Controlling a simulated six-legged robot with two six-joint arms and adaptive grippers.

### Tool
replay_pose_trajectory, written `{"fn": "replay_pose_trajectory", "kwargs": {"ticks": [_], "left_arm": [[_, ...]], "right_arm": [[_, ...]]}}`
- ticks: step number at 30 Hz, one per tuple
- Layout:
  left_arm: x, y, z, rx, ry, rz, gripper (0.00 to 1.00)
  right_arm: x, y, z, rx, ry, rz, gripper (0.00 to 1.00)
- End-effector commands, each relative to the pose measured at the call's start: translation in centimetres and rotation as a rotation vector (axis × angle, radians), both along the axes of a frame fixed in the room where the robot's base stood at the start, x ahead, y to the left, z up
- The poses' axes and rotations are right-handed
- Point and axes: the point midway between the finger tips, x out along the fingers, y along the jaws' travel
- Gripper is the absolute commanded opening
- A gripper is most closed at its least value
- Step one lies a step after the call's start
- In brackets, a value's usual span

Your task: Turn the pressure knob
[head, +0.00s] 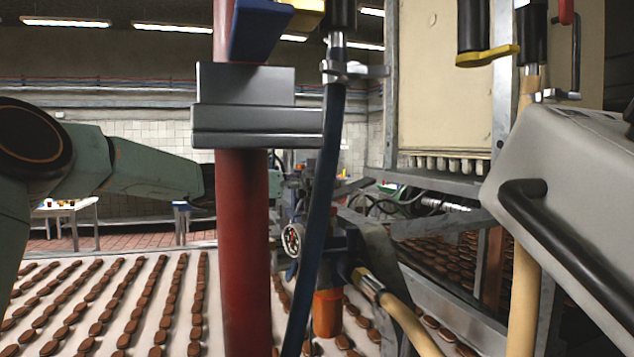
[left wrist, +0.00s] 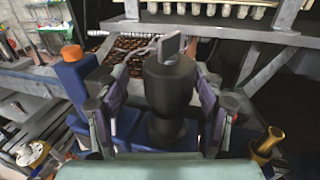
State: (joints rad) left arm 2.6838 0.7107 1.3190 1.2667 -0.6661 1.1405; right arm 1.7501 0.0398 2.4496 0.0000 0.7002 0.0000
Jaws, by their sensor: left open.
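The black pressure knob (left wrist: 170,88), a round stepped cylinder with a thin grey metal tab above it, stands in the middle of the left wrist view. My left gripper (left wrist: 165,78) is open, with one finger on each side of the knob; I cannot tell whether either finger touches it. In the head view my left arm comes in from the left and passes behind the red post, and the gripper is mostly hidden there. The blue regulator body (head: 345,245) shows beyond the blue hose, with a round white gauge (head: 293,239) and an orange bowl (head: 327,312). My right gripper is not in view.
The thick red post (head: 245,260) and dark blue hose (head: 318,215) stand before the regulator. A grey housing with a black handle (head: 560,250) fills the right. In the wrist view, a blue block with an orange cap (left wrist: 72,53) and a brass fitting (left wrist: 268,143) flank the gripper.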

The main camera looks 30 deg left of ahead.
Motion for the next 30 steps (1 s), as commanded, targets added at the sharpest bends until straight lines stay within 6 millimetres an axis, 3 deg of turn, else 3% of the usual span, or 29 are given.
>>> {"fn": "replay_pose_trajectory", "kwargs": {"ticks": [11,30], "left_arm": [[-0.25,0.06,0.06,0.0,-0.001,0.0,0.69],[-0.11,-0.04,0.23,0.0,-0.004,0.0,0.14]], "right_arm": [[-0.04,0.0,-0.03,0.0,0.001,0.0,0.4],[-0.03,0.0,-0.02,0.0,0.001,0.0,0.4]]}}
